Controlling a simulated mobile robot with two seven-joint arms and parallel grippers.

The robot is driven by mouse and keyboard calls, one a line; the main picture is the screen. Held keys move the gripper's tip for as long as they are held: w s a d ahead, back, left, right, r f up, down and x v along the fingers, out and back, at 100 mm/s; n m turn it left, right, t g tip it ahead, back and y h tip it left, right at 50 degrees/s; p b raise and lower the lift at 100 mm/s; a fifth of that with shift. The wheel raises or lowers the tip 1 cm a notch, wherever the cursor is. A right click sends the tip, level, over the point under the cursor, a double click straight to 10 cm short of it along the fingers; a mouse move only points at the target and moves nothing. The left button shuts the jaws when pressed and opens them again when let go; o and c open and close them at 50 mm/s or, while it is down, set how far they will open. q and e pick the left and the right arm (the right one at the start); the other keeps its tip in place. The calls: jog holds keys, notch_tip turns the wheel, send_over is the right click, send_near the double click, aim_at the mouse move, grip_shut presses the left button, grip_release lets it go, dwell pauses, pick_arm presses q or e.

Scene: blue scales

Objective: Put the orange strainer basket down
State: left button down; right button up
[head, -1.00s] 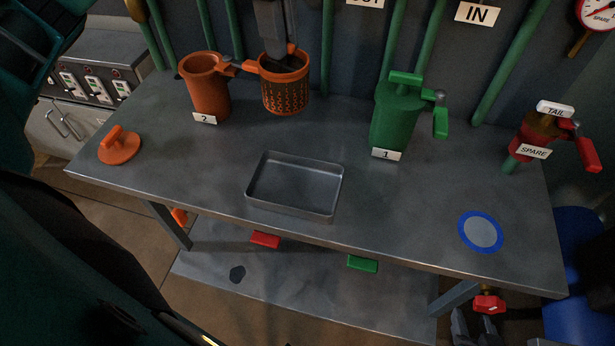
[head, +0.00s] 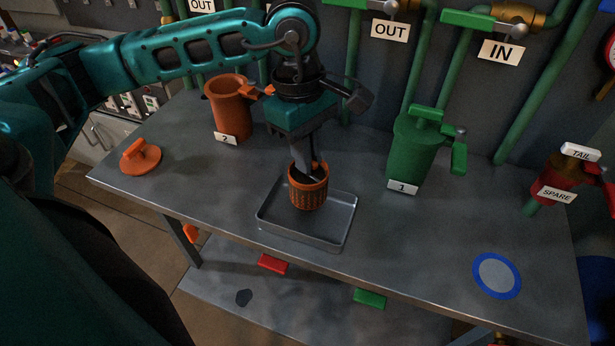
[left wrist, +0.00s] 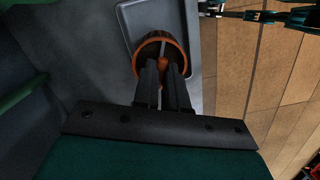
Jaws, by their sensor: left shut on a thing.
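The orange strainer basket (head: 308,190) hangs upright from my left gripper (head: 308,165), over the grey metal tray (head: 343,232). The head view does not make clear whether its bottom touches the tray floor. In the left wrist view, the gripper fingers (left wrist: 163,85) are closed at the basket's middle, and the orange rim (left wrist: 140,52) shows around them with the tray (left wrist: 133,17) behind. The part of the basket that the fingers hold is mostly hidden. My right gripper is not in view.
Orange canister 2 (head: 231,110) stands open behind, with its orange lid (head: 140,158) lying at the table's left. Green canister 1 (head: 410,152) stands to the right of the tray. A blue-ringed disc (head: 497,276) marks the right front of the table (head: 400,245), with bare surface between.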

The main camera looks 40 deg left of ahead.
aim_at(308, 178)
pick_arm(q)
jog(key=shift+f, duration=2.95)
jog(key=shift+f, duration=0.15)
jog(key=shift+f+b, duration=0.1)
jog(key=shift+b, duration=0.3)
jog(key=c, duration=1.2)
grip_release()
jog(key=r, duration=0.4)
jog(key=a+r, duration=0.1)
jog(key=r, duration=0.7)
jog(key=shift+w+a+r+p, duration=0.15)
jog(key=shift+a+r+p, duration=0.05)
jog(key=shift+p, duration=0.2)
